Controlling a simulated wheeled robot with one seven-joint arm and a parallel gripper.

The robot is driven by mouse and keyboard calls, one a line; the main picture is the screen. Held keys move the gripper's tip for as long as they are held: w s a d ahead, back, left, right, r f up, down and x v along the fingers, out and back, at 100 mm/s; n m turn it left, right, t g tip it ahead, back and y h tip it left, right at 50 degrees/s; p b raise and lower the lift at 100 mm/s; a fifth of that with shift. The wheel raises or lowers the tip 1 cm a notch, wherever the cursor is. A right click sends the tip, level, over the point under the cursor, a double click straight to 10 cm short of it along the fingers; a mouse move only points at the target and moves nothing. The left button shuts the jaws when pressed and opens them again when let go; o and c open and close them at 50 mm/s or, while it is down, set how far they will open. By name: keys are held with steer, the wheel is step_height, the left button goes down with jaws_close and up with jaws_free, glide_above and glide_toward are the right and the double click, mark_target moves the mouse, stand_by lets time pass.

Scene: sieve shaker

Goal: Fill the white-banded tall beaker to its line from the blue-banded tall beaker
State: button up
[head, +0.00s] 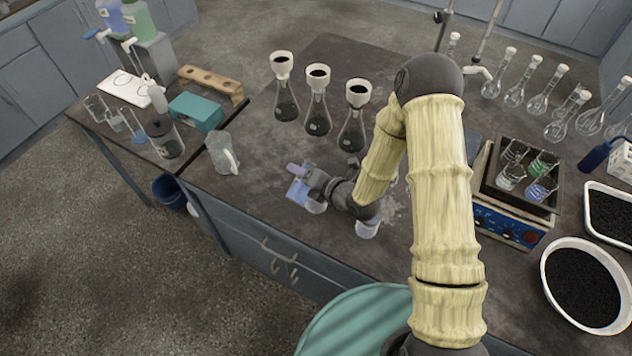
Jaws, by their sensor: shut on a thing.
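My gripper (316,182) is shut on a tall beaker (299,193) with blue liquid low in it, held over the bench left of my wrist. A small purple-blue patch shows at its upper end; I take it for the blue-banded beaker. The fingers hide part of it, and its exact tilt is hard to tell. A pale glass base (316,207) shows just below the gripper; whether it is a separate beaker is unclear. Another glass vessel (367,229) with pale liquid stands near the bench's front edge, mostly hidden by my arm. No white band or fill line can be made out.
Three dark-filled flasks (318,105) stand behind my gripper. An empty glass jug (222,155) stands to the left. A hotplate (508,222) with a tray of small beakers is on the right, near a bowl of black grains (582,287). The bench between jug and gripper is clear.

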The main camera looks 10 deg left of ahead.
steer(key=shift+r+m+p, duration=0.3)
steer(key=shift+m+p, duration=0.2)
steer(key=shift+p, duration=1)
stand_by(1.1)
steer(key=shift+f+g, duration=0.15)
steer(key=shift+g, duration=0.15)
stand_by(0.4)
steer(key=shift+f+b, duration=0.15)
steer(key=shift+b, duration=0.45)
steer(key=f+n+t+b, duration=0.1)
steer(key=n+b, duration=0.1)
steer(key=b, duration=0.4)
steer(key=shift+a, duration=0.1)
steer(key=shift+f+b, duration=0.1)
steer(key=shift+b, duration=0.5)
steer(key=shift+r+t, duration=0.3)
steer(key=shift+n+b, duration=0.4)
steer(key=shift+b, duration=0.05)
